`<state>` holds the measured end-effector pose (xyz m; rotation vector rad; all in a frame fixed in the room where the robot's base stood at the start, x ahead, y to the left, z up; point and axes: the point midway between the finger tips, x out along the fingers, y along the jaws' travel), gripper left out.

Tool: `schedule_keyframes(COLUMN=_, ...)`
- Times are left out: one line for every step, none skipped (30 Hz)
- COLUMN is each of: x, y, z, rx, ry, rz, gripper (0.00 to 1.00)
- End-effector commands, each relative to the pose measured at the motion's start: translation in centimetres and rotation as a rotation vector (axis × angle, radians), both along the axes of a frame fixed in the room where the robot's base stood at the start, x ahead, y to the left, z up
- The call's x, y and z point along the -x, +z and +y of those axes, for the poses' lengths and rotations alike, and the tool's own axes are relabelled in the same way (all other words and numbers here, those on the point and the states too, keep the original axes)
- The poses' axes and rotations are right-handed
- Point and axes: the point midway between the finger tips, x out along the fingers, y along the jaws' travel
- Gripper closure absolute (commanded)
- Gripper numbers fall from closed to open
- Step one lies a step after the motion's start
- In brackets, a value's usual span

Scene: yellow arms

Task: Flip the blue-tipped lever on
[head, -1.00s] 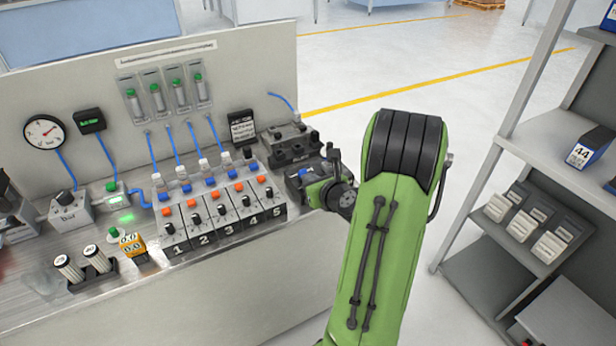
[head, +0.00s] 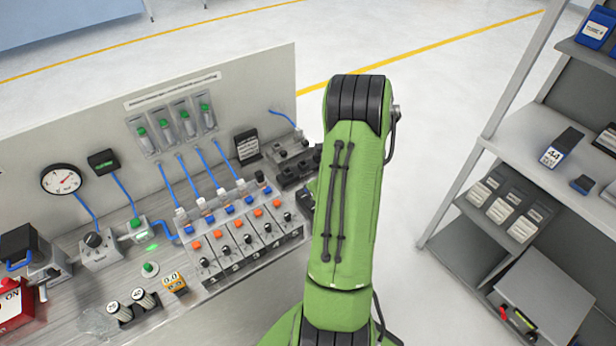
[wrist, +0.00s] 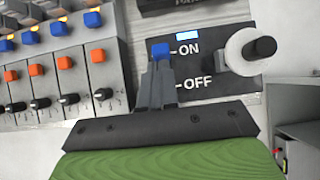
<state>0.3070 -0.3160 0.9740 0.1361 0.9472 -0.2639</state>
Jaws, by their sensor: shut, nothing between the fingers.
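The blue-tipped lever (wrist: 160,50) is in the wrist view, on a dark plate (wrist: 212,68) marked ON and OFF. Its blue tip stands level with the ON mark. A small blue indicator (wrist: 187,36) above ON looks lit. My gripper (wrist: 157,66) is shut and empty, its fingers just below the blue tip in the picture. The fingers hide the lever's lower part, and I cannot tell whether they touch it. In the head view my green arm hides the gripper and the lever.
The valve row (head: 245,235) with orange and blue buttons is left of my arm. A grey shelf unit (head: 545,165) stands at the right. Open floor (head: 430,90) lies behind.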

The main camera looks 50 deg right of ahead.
Motion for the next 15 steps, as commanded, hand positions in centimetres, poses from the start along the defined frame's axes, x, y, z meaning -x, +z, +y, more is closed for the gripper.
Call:
schedule_keyframes(x=0.0, y=-0.3, z=0.0, rx=0.001, ry=-0.001, rz=-0.002, gripper=1.0)
schedule_keyframes(x=0.0, y=-0.3, z=0.0, rx=0.002, ry=-0.001, rz=-0.003, gripper=1.0)
schedule_keyframes(x=0.0, y=-0.3, z=0.0, rx=0.002, ry=-0.001, rz=-0.003, gripper=1.0)
schedule_keyframes(x=0.0, y=-0.4, z=0.0, rx=0.002, ry=-0.001, rz=-0.004, gripper=1.0)
schedule_keyframes(x=0.0, y=-0.3, z=0.0, rx=0.002, ry=-0.001, rz=-0.004, gripper=1.0)
schedule_keyframes(x=-0.1, y=-0.3, z=0.0, rx=0.002, ry=-0.001, rz=-0.005, gripper=1.0)
schedule_keyframes(x=-0.1, y=-0.2, z=0.0, rx=0.003, ry=0.0, rz=-0.004, gripper=1.0)
schedule_keyframes(x=-0.1, y=0.0, z=0.0, rx=0.003, ry=0.0, rz=-0.005, gripper=1.0)
schedule_keyframes(x=-0.1, y=0.2, z=0.0, rx=0.003, ry=0.0, rz=-0.005, gripper=1.0)
schedule_keyframes(x=-0.1, y=0.4, z=0.0, rx=0.003, ry=0.0, rz=-0.005, gripper=1.0)
schedule_keyframes(x=-0.1, y=0.5, z=0.0, rx=0.003, ry=0.0, rz=-0.006, gripper=1.0)
schedule_keyframes(x=-0.1, y=0.8, z=0.0, rx=0.003, ry=0.0, rz=-0.006, gripper=1.0)
schedule_keyframes(x=-0.1, y=0.9, z=0.0, rx=0.003, ry=0.0, rz=-0.006, gripper=1.0)
schedule_keyframes(x=-0.1, y=1.1, z=0.0, rx=0.003, ry=0.0, rz=-0.006, gripper=1.0)
schedule_keyframes(x=-0.1, y=1.3, z=0.0, rx=0.003, ry=0.0, rz=-0.006, gripper=1.0)
